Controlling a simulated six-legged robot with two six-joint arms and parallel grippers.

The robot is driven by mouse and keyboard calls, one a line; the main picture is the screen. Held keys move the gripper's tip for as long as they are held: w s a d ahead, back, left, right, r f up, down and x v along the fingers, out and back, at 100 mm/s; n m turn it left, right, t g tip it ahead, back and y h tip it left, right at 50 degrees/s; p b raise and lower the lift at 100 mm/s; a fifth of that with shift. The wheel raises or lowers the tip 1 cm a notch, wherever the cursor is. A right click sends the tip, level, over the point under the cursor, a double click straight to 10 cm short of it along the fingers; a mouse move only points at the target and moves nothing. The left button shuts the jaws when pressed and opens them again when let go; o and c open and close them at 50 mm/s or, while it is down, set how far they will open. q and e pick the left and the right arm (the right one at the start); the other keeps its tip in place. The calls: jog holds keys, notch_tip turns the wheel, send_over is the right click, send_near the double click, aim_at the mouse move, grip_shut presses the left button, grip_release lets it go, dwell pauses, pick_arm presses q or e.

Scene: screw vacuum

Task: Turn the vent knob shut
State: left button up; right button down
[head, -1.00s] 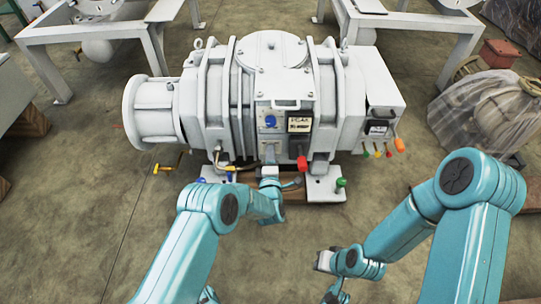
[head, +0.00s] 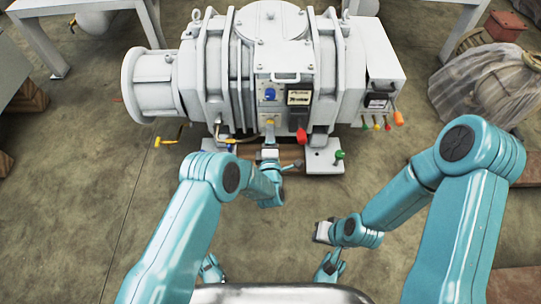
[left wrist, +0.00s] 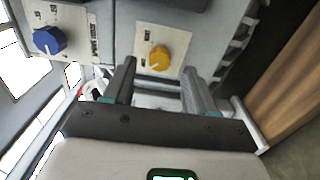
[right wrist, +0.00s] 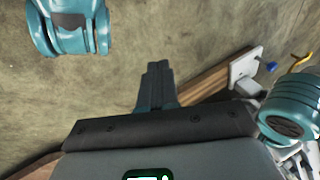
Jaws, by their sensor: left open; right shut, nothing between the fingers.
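The white vacuum pump (head: 340,70) stands ahead with a small control panel on its front. A yellow knob (left wrist: 159,58) sits on a pale plate in the left wrist view, and shows small in the head view (head: 270,121). A blue knob (left wrist: 49,40) is on a separate plate, higher in the head view (head: 270,94). I cannot read which label says vent. My left gripper (left wrist: 158,72) is open, its fingers either side of the yellow knob in the picture; contact is not visible. My right gripper (right wrist: 158,68) is shut and empty, over the floor, away from the pump.
A red handle (head: 301,136) hangs right of the yellow knob. A green knob (head: 339,154) and yellow handle (head: 166,142) sit low near the pump. A wrapped object (head: 487,100) stands at right. Open floor lies before the pump.

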pick_arm(q)
jog(key=s+p, duration=0.4)
jog(key=s, duration=0.8)
jog(key=shift+s, duration=0.35)
pick_arm(e)
jog(key=s+r+g, duration=0.1)
jog(key=s+r, duration=0.2)
jog(key=r, duration=0.2)
jog(key=shift+s+a, duration=0.3)
jog(key=shift+a, duration=0.1)
jog(key=shift+r, duration=0.1)
